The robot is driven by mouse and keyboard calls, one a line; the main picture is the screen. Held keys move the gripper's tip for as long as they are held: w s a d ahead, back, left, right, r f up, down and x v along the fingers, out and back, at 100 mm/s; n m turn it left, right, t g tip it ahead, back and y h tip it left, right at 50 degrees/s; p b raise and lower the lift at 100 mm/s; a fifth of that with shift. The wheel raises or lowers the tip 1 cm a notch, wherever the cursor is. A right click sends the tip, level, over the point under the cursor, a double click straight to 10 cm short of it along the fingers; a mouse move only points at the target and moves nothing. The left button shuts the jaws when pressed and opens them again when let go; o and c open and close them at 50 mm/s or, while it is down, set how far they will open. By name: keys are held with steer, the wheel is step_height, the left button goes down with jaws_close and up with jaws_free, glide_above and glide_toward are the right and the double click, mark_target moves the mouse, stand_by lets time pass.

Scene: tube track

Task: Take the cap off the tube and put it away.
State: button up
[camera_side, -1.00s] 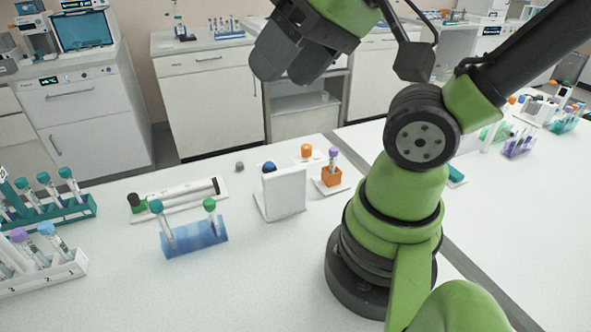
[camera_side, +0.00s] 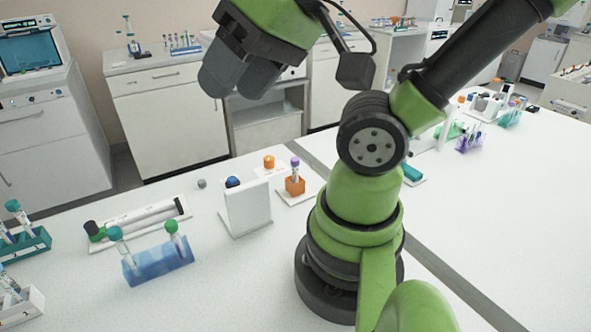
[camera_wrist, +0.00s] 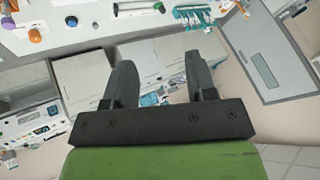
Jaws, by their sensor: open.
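A tube with a purple cap (camera_side: 295,161) stands upright in a small orange block (camera_side: 295,186) on a white plate; which tube is meant cannot be told. Beside it is an orange cap-like piece (camera_side: 269,162). A blue rounded top (camera_side: 232,182) shows behind a white upright stand (camera_side: 247,210), its lower part hidden. Two tubes with green caps stand in a blue rack (camera_side: 158,262). My gripper (camera_side: 240,80) is raised above and behind these things, open and apart from them. In the wrist view, its two fingers (camera_wrist: 160,75) are spread with nothing held between them.
A white tray (camera_side: 140,225) holds a long tube-like item with a dark green end. A small grey ball (camera_side: 202,184) lies on the table. A teal rack (camera_side: 25,245) is at the left edge. The table's front middle is clear.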

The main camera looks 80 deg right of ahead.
steer(key=n+g+h, duration=0.2)
steer(key=n+g, duration=0.5)
steer(key=n, duration=0.3)
glide_above(295, 159)
step_height(295, 159, down, 13)
steer(key=f, duration=0.4)
steer(key=shift+s+d, duration=0.15)
steer(key=shift+s, duration=0.15)
steer(key=shift+w+f, duration=0.15)
steer(key=shift+f, duration=1.3)
steer(key=shift+w+f, duration=0.1)
steer(key=shift+f, duration=1.35)
jaws_close()
